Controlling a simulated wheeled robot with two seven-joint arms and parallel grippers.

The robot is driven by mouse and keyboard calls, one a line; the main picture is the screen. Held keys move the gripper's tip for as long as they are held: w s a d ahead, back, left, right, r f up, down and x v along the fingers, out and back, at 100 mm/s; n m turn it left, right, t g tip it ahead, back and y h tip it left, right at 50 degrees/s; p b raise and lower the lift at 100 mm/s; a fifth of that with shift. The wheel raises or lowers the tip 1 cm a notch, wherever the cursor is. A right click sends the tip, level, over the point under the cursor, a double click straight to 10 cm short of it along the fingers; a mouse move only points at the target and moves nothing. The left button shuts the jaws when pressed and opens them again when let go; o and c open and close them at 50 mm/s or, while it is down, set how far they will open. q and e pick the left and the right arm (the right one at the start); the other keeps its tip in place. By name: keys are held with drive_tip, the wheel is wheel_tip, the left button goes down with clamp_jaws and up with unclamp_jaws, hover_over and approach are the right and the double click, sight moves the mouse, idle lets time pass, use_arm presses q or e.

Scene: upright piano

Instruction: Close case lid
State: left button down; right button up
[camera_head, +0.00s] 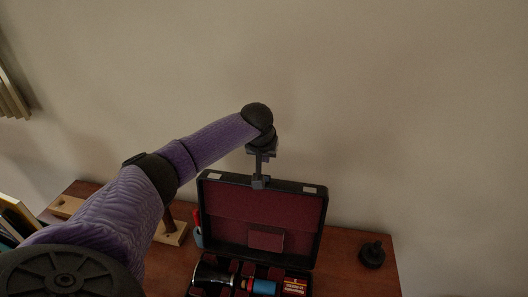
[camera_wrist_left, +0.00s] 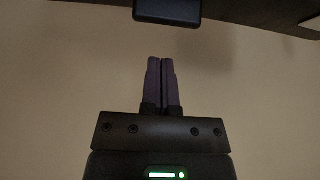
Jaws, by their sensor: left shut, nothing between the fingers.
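The case (camera_head: 318,245) is black with a dark red lining and stands on the wooden top. Its lid (camera_head: 236,206) is open and stands upright at the back. My left gripper (camera_head: 259,184) is shut and empty, at the lid's top edge near its middle in the head view; whether it touches the lid I cannot tell. The left wrist view shows the closed fingers (camera_wrist_left: 160,62) against the plain wall, with a dark object at the top edge. My right gripper is not in view.
The case's base holds several items, including a blue cylinder (camera_head: 263,287) and a red labelled box (camera_head: 294,287). A small black object (camera_head: 372,254) stands to the right on the wooden top (camera_head: 345,275). A wooden stand (camera_head: 172,233) and books (camera_head: 16,219) are at left.

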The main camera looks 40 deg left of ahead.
use_arm(q)
drive_tip(key=shift+s+d+f+p, duration=0.3)
drive_tip(key=shift+s+f, duration=0.1)
drive_tip(key=shift+s, duration=0.15)
drive_tip(key=shift+s+d+f+p, duration=0.15)
drive_tip(key=shift+s+d+f, duration=0.15)
drive_tip(key=shift+s, duration=0.2)
drive_tip(key=shift+s+d, duration=0.15)
drive_tip(key=shift+s, duration=0.05)
drive_tip(key=shift+f, duration=0.1)
